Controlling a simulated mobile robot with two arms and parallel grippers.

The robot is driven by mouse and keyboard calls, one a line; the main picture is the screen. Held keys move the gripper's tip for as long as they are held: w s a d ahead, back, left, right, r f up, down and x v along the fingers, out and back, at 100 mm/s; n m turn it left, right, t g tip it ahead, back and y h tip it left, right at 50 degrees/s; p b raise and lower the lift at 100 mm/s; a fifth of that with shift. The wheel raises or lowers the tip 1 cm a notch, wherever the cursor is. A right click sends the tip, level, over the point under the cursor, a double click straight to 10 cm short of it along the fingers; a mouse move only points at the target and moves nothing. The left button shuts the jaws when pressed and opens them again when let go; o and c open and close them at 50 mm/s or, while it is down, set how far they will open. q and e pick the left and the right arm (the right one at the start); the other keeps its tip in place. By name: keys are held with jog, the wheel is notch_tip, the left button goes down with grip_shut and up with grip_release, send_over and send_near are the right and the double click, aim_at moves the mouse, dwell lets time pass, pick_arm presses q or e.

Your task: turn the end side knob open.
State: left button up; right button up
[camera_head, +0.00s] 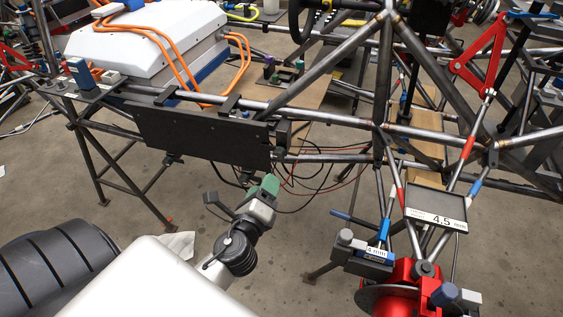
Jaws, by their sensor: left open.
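My left gripper (241,198) shows left of centre, above a black ribbed wrist. It is open, with a dark finger on its left and a green-tipped part on its right. It looks empty, below the black flat panel of the chassis. At lower right is a red round unit (408,278) with a dark disc. A blue knob (445,293) sits on its right side and a dark knob (425,269) on top. A grey knob (345,237) stands on the block to its left. I cannot tell which is the end side knob. The gripper is well left of all of them. My right gripper is out of view.
The tube chassis (335,158) spans the view, with a black panel (200,133) along its near side. A white box (145,40) with orange cables sits behind. Thin cables hang mid-frame.

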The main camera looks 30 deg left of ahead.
aim_at(277, 156)
pick_arm(q)
jog(key=p+x, duration=0.1)
jog(key=x, duration=0.8)
jog(key=shift+w+a, duration=0.15)
jog(key=shift+w, duration=0.15)
jog(key=shift+w+a, duration=0.15)
jog(key=shift+w, duration=0.25)
jog(key=shift+c, duration=0.2)
jog(key=c, duration=0.9)
jog(key=shift+f, duration=0.1)
